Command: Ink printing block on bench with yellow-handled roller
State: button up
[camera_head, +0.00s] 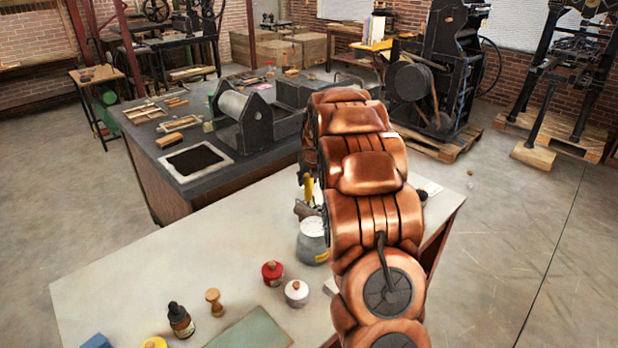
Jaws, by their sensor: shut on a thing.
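My copper-coloured arm reaches up the middle of the head view and hides much of what lies behind it. My gripper (308,172) shows only as a dark part at the arm's left edge. It is shut on the yellow-handled roller (308,190), whose yellow handle points up and whose dark lower part hangs just above or behind a grey pot. A black inked square in a pale frame (195,160) lies on the dark bench (225,178); I cannot tell whether it is the printing block or an ink slab. The fingertips are hidden.
The pale table (150,275) holds the grey pot (313,243), a red jar (272,272), a white jar (296,292), a dark bottle (180,320), a wooden stamp (214,302) and a green mat (250,332). A roller press (240,122) stands on the dark bench.

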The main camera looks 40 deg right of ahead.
jog(key=shift+r+p, duration=1.15)
jog(key=shift+r, duration=1.35)
